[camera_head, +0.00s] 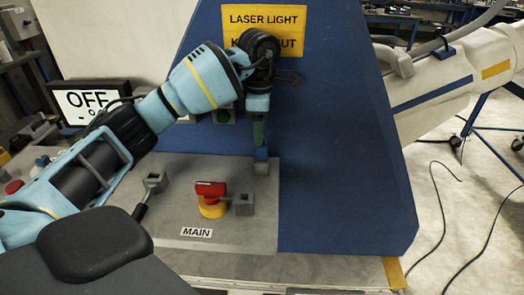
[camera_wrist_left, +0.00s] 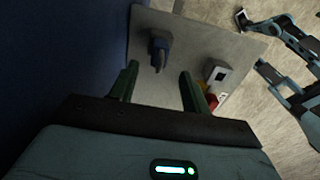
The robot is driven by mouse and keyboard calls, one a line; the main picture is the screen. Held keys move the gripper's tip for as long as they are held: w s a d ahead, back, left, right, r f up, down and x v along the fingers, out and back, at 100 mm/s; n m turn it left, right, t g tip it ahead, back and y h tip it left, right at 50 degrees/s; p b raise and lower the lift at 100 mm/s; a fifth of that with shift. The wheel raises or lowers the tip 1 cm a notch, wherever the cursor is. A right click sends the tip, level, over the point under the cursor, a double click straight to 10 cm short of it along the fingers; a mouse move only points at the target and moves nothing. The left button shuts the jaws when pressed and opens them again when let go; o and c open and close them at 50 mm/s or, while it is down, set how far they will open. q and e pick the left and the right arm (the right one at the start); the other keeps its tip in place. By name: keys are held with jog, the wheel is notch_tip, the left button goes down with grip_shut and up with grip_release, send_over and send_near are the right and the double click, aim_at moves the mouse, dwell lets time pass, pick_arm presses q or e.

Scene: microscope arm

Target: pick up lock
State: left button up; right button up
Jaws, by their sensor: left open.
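A small blue and dark piece (camera_wrist_left: 157,48), which looks like the lock, stands on the grey panel in the left wrist view. It lies beyond and between the two green fingers of my left gripper (camera_wrist_left: 157,82), which are apart with nothing between them. In the head view my left gripper (camera_head: 260,135) points down over the back of the panel, close to the blue slope. A blue-grey block (camera_head: 261,166), apparently the same piece, shows just under its fingers. Whether they touch is unclear there.
The grey panel (camera_head: 190,225) carries a red knob on a yellow base (camera_head: 211,200), a grey block (camera_head: 242,204) beside it, and another grey fitting (camera_head: 155,182) to the left. The blue housing (camera_head: 340,170) rises behind.

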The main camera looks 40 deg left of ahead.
aim_at(262, 153)
pick_arm(q)
jog(key=shift+w+f, duration=0.1)
jog(key=shift+f, duration=0.5)
notch_tip(262, 153, down, 5)
jog(key=shift+w+d+r+p, duration=0.1)
jog(key=shift+r+p, duration=0.1)
jog(key=shift+p, duration=0.1)
pick_arm(e)
jog(key=shift+w+r, duration=0.5)
jog(key=shift+w, duration=0.4)
pick_arm(q)
jog(key=shift+c, duration=0.2)
grip_shut()
pick_arm(e)
jog(key=shift+s+f, duration=0.15)
jog(key=shift+s, duration=0.35)
